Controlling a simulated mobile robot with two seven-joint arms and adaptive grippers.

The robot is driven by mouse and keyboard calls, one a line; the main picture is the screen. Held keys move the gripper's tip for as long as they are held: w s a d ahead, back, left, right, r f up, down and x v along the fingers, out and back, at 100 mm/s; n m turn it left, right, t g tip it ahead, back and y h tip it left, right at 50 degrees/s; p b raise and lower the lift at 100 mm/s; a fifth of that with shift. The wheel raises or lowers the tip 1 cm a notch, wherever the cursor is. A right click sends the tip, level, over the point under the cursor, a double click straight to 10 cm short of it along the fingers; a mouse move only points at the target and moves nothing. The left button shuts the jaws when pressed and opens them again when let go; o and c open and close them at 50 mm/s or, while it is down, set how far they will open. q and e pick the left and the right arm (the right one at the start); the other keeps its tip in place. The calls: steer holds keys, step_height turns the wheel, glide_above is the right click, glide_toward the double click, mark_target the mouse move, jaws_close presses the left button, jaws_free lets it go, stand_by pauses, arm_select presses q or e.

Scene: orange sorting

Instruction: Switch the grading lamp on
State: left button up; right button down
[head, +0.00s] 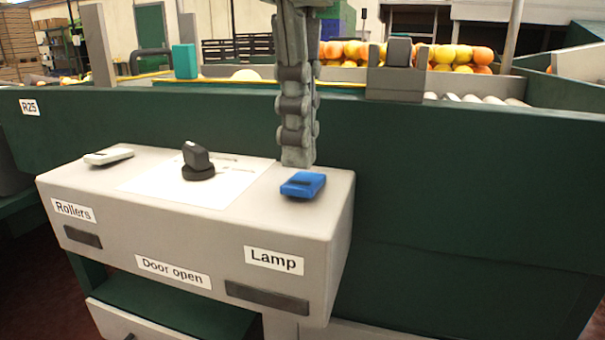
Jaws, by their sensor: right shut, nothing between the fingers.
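A grey control box (190,255) juts out from the green machine wall. On its top at the right, above the "Lamp" label (274,260), sits a blue rocker switch (303,185). My right gripper (298,160) comes down from above, shut and empty, with its fingertips just behind the blue switch in the picture. I cannot tell whether they touch it. The lamp itself cannot be made out. My left gripper is not in view.
A white rocker switch (108,156) above "Rollers" and a black rotary knob (197,161) share the box top. The green wall (450,190) stands close behind. Beyond it, oranges (460,55) and rollers (475,99) lie on the line. A teal block (185,61) stands at upper left.

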mark_target(299, 184)
steer(key=shift+f+b, duration=0.75)
steer(key=shift+f, duration=0.35)
stand_by(0.3)
steer(key=shift+r+p, duration=2.95)
steer(key=shift+r, duration=0.65)
steer(key=shift+f, duration=0.1)
